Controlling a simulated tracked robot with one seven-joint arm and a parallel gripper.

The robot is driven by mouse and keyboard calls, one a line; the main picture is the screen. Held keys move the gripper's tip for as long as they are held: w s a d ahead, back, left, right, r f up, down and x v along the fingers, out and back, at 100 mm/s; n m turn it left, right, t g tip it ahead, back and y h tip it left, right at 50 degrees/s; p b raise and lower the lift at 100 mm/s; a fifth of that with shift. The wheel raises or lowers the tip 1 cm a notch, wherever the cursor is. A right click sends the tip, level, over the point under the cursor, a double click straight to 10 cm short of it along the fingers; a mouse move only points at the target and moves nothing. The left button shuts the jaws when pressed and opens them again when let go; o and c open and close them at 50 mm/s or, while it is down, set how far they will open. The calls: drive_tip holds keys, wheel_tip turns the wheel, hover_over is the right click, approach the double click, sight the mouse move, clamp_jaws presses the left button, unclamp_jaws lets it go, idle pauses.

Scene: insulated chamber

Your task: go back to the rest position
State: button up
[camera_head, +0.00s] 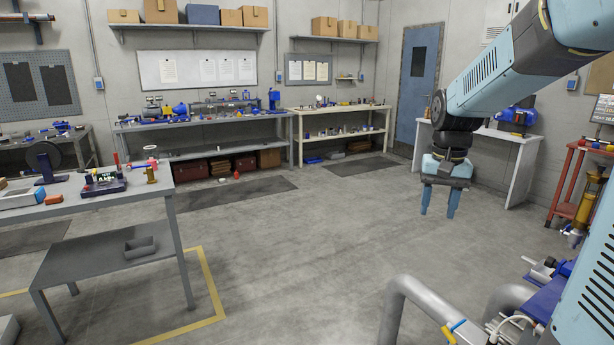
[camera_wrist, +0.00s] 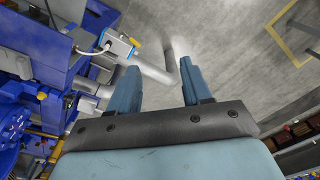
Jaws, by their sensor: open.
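My gripper (camera_head: 439,200) hangs from my arm on the right side of the head view, fingers pointing down over open floor. Its two blue fingers are apart with nothing between them. In the wrist view the gripper (camera_wrist: 158,88) shows the same two fingers spread, with grey floor and part of a grey tube beyond them. No held object shows in either view.
A grey table (camera_head: 100,208) with instruments stands at the left. Workbenches (camera_head: 200,122) line the back wall, and a white bench (camera_head: 513,137) is behind my gripper. A red cart (camera_head: 567,180) stands at the right. The middle floor (camera_head: 300,235) is clear.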

drive_tip(key=s+a+r+n+t, duration=0.1)
drive_tip(key=s+a+t, duration=0.1)
drive_tip(key=s, duration=0.7)
drive_tip(key=s+a+r+n+t, duration=0.2)
drive_tip(key=s+a+t, duration=0.1)
drive_tip(key=s, duration=0.6)
drive_tip(key=shift+s+a+r+n, duration=0.15)
drive_tip(key=shift+s+r+n, duration=0.1)
drive_tip(key=shift+n, duration=0.05)
drive_tip(key=shift+c, duration=0.6)
idle(0.8)
drive_tip(key=shift+a, duration=0.1)
